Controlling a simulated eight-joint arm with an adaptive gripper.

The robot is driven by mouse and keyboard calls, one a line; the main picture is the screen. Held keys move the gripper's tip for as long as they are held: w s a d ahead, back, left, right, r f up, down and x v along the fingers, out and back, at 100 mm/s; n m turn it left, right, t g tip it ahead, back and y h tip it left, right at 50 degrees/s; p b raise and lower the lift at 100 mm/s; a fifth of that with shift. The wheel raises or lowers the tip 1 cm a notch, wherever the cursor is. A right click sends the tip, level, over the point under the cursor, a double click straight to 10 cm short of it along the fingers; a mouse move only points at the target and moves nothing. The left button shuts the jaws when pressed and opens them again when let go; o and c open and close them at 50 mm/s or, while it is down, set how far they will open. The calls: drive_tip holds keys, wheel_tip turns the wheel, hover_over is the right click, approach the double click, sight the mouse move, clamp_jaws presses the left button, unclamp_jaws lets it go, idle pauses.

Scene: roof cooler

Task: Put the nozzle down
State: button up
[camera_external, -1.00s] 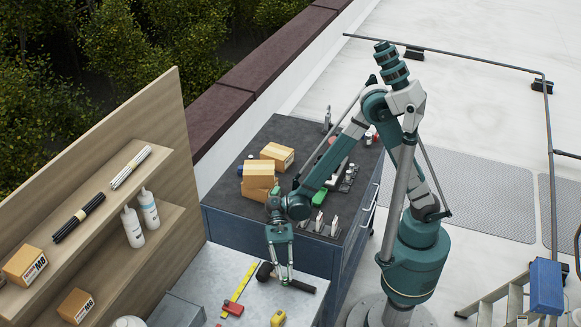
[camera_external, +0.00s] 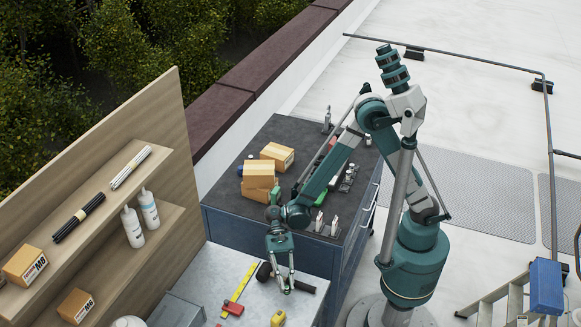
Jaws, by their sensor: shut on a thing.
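My gripper (camera_external: 287,288) points down over the light grey bench top (camera_external: 252,268) at the front, beside a black tool with a long handle (camera_external: 305,288) and a thick head (camera_external: 263,272). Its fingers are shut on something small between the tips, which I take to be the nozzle. The nozzle itself is too small and too hidden by the fingers to make out. I cannot tell whether the fingertips touch the black tool or only pass in front of it.
A yellow strip (camera_external: 244,279), a red item (camera_external: 232,309) and a yellow item (camera_external: 278,318) lie on the bench. Cardboard boxes (camera_external: 259,174) stand on the dark cabinet top (camera_external: 290,131) behind. A wooden shelf (camera_external: 172,222) with bottles (camera_external: 133,228) rises at left.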

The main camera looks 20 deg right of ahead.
drive_tip(key=shift+f, duration=0.3)
drive_tip(key=shift+f+b, duration=0.95)
drive_tip(key=shift+f, duration=1)
drive_tip(key=shift+f, duration=0.2)
drive_tip(key=o, duration=0.9)
drive_tip(key=shift+r, duration=0.15)
drive_tip(key=shift+r, duration=0.15)
drive_tip(key=p+v, duration=0.2)
drive_tip(key=v, duration=1)
